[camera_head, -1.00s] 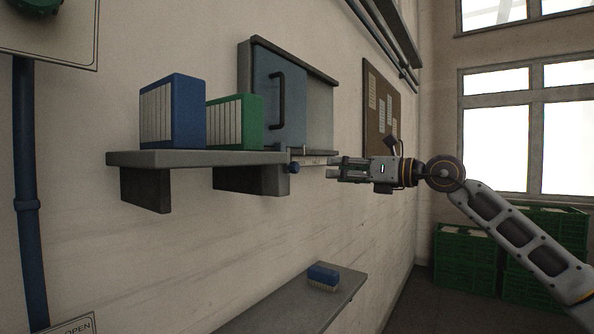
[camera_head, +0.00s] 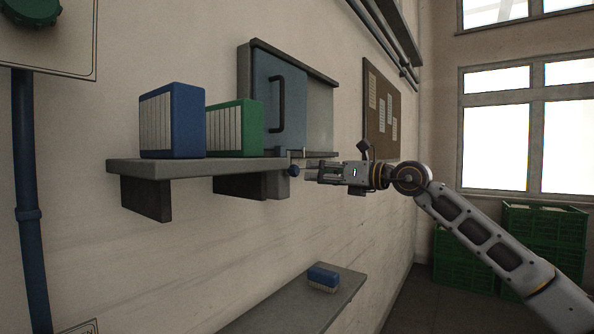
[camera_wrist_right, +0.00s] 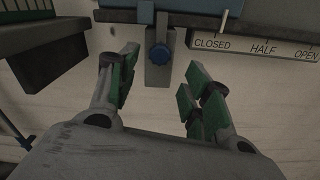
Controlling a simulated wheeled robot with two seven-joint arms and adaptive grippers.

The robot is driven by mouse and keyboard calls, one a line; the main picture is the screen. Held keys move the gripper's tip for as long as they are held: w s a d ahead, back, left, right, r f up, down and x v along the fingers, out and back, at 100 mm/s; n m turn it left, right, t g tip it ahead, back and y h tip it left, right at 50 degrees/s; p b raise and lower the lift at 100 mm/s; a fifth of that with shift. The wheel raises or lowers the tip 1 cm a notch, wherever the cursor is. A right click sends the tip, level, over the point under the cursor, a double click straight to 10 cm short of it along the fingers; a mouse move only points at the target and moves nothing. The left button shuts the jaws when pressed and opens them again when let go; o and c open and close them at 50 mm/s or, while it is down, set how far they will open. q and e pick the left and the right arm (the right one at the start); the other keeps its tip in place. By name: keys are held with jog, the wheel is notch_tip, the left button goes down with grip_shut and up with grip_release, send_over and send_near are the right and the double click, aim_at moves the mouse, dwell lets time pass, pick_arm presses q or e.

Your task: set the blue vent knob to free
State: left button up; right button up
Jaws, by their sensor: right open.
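The small round blue vent knob (camera_head: 294,171) sits on the wall below the blue door, by the right end of the shelf. In the right wrist view the knob (camera_wrist_right: 160,54) is on a grey vertical bracket, left of a label strip (camera_wrist_right: 262,46) reading CLOSED, HALF and OPEN. No "free" mark shows. My right gripper (camera_head: 307,173) is just right of the knob in the head view. In the wrist view its green-padded fingers (camera_wrist_right: 162,75) are spread on either side of the knob; I see no contact. My left gripper is not in view.
A shelf (camera_head: 180,166) holds a blue binder (camera_head: 187,120) and a green binder (camera_head: 250,125). Above is a blue door with a dark handle (camera_head: 278,104). Green crates (camera_head: 545,222) stand far right.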

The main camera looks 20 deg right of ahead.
aim_at(298, 172)
jog(key=p+x, duration=0.1)
jog(key=x, duration=0.4)
jog(key=shift+w+a+r+p, duration=0.1)
jog(key=shift+w+a+p, duration=0.1)
jog(key=shift+p, duration=0.1)
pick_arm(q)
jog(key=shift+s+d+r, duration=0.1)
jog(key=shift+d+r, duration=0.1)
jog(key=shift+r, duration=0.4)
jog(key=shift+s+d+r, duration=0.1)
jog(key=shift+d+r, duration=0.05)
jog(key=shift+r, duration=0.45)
pick_arm(e)
jog(key=shift+x, duration=1.05)
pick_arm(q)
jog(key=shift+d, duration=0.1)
pick_arm(e)
grip_shut()
